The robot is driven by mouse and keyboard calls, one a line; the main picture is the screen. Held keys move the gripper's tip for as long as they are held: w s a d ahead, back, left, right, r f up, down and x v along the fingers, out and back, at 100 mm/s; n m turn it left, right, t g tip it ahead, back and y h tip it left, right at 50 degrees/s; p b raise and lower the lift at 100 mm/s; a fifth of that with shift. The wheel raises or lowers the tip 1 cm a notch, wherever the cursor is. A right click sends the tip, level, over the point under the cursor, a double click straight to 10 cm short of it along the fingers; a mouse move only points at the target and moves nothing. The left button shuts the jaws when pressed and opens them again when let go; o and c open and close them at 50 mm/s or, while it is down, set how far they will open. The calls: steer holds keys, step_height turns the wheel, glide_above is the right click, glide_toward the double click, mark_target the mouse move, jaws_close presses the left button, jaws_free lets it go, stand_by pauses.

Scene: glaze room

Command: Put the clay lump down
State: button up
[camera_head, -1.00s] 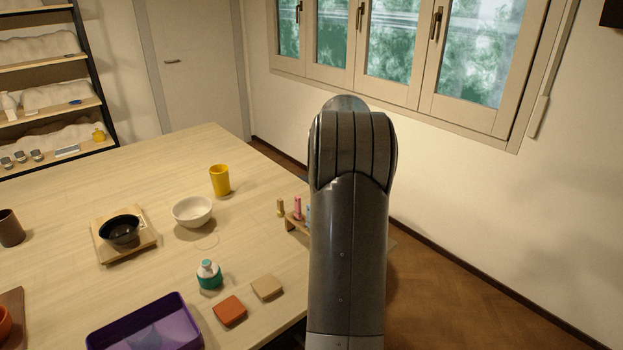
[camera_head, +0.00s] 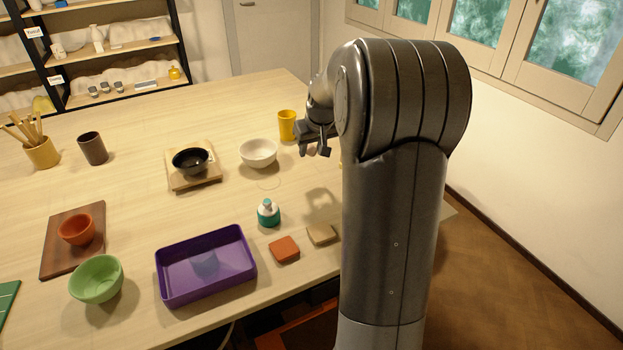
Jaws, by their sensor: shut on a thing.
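My gripper (camera_head: 314,148) hangs above the right side of the table, pointing down, just right of the yellow cup. It is shut on a small pinkish-brown thing (camera_head: 312,150), probably the clay lump. Most of it is hidden by the fingers, so its shape cannot be told. A shadow lies on the table below, behind the tan block.
Near my gripper stand the yellow cup (camera_head: 287,125) and white bowl (camera_head: 258,152). A black bowl (camera_head: 190,160) sits on a wooden board. A teal-and-white bottle (camera_head: 268,213), orange block (camera_head: 284,249), tan block (camera_head: 321,234) and purple tray (camera_head: 165,286) are nearer.

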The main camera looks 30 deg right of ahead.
mark_target(310, 180)
step_height(310, 180, down, 9)
stand_by(0.4)
steer(key=shift+f, duration=0.15)
steer(key=o, duration=1)
steer(key=s+a+r, duration=0.3)
steer(key=s+r, duration=0.1)
steer(key=r, duration=0.4)
steer(key=s+a+r, duration=0.3)
steer(key=s+r, duration=0.2)
steer(key=r, duration=0.2)
steer(key=s+a, duration=0.4)
steer(key=s, duration=0.3)
steer(key=s+a+r, duration=0.1)
steer(key=s+a, duration=0.4)
steer(key=s, duration=0.3)
steer(key=s+a+t, duration=0.1)
steer(key=s+a, duration=0.4)
steer(key=s, duration=0.3)
steer(key=shift+r+n, duration=0.3)
steer(key=shift+r, duration=0.05)
